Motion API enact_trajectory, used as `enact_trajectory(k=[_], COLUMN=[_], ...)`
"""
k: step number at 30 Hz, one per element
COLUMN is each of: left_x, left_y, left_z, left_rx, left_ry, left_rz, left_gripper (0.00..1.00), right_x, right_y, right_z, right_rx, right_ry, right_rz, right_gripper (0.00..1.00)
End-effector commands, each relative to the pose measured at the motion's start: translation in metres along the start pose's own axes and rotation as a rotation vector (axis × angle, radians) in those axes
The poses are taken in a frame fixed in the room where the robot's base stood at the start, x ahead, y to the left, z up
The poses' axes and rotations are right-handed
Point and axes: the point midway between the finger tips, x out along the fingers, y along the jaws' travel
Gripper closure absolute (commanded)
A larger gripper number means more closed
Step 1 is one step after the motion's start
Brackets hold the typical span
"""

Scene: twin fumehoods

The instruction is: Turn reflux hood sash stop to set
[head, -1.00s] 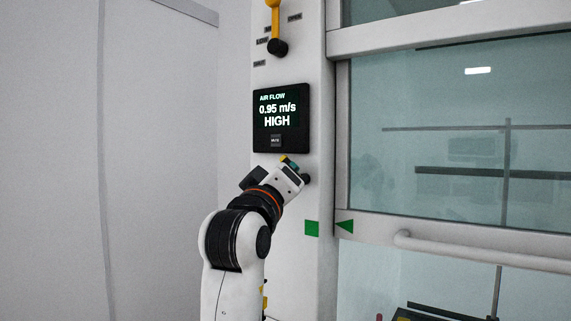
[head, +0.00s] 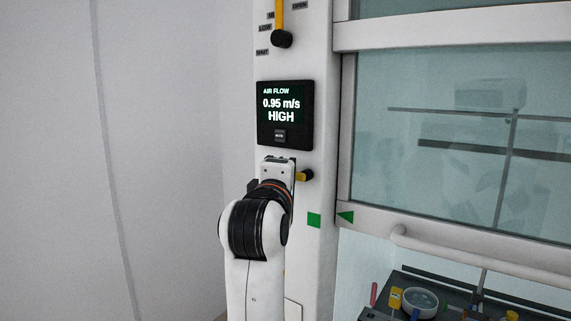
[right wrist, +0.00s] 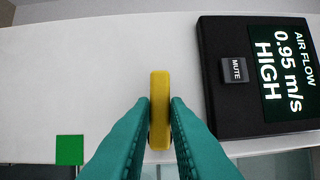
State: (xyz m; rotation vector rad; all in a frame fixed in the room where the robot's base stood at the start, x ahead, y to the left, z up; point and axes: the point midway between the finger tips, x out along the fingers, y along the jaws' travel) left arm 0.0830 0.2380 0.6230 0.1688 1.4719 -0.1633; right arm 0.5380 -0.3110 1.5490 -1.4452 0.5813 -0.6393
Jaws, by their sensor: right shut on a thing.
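The sash stop's yellow lever (right wrist: 160,112) stands between the teal fingers of my right gripper (right wrist: 160,103) in the right wrist view, and the fingers are shut on it. In the head view my right gripper (head: 277,168) is against the hood's post just below the airflow panel. A short yellow piece with a black end (head: 305,175) sticks out to the right of it. The fingertips are hidden there behind the gripper body. Any set or release label for the stop is not visible. My left gripper is in neither view.
The airflow panel (head: 285,116) reads 0.95 m/s HIGH and sits just above my gripper. A yellow lever with a black knob (head: 281,38) is higher on the post. Green markers (head: 314,220) line up beside the sash (head: 440,150). Labware stands inside, lower right.

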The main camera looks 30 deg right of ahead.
Motion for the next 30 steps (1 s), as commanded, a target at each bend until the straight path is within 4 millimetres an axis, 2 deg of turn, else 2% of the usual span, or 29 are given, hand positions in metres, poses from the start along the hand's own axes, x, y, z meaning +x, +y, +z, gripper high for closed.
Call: enact_trajectory(k=[1, 6, 21, 22, 25, 30], left_x=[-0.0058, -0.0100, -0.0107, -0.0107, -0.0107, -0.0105], left_y=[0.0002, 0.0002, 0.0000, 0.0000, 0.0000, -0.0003], left_z=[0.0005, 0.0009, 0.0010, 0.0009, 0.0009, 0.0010], left_rx=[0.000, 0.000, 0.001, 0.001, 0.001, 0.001], left_ry=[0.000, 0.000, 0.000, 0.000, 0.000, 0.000], left_rz=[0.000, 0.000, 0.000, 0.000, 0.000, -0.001], left_gripper=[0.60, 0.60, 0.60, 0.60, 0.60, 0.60], right_x=[0.0008, 0.0006, 0.0005, 0.0005, 0.0004, 0.0001], right_y=[-0.0049, -0.0036, -0.0031, -0.0032, -0.0025, -0.0014], right_z=[-0.0023, -0.0022, -0.0023, -0.0023, -0.0019, -0.0010], right_rx=[-0.016, -0.051, -0.064, -0.064, -0.064, -0.064], right_ry=[0.007, 0.006, 0.006, 0.006, 0.005, 0.003], right_rz=[-0.001, 0.012, 0.015, 0.014, 0.016, 0.020], right_gripper=[1.00, 1.00, 1.00, 0.80, 0.64, 0.64])
